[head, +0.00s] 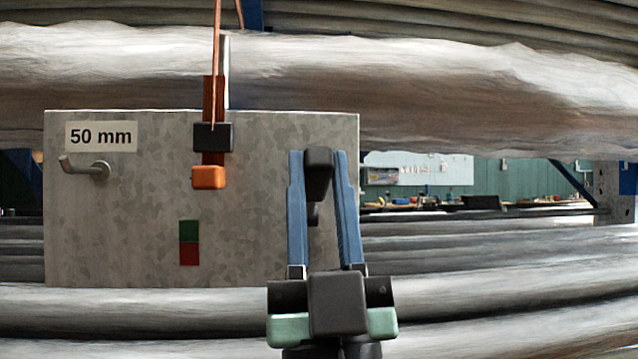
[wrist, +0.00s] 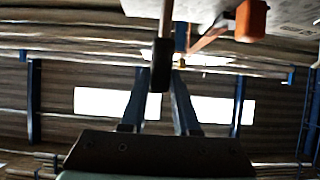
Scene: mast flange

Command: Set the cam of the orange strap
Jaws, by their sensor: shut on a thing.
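The orange strap (head: 214,90) hangs down the front of a grey metal plate (head: 130,220). A black buckle block (head: 213,137), which looks like the cam, sits on it, with an orange end block (head: 208,177) just below. The orange block also shows at the top of the wrist view (wrist: 251,20). My gripper (head: 322,165) is right of the strap, in front of the plate's right edge. Its blue fingers are shut on a black handle (head: 317,178), apart from the strap. In the wrist view, a thin grey rod (wrist: 166,18) appears to extend from this handle (wrist: 160,66).
The plate carries a "50 mm" label (head: 101,136), a bent metal peg (head: 86,168) and a green-over-red mark (head: 189,243). Thick grey cable bundles (head: 460,90) run above and below the plate. A workbench (head: 480,205) lies far behind at right.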

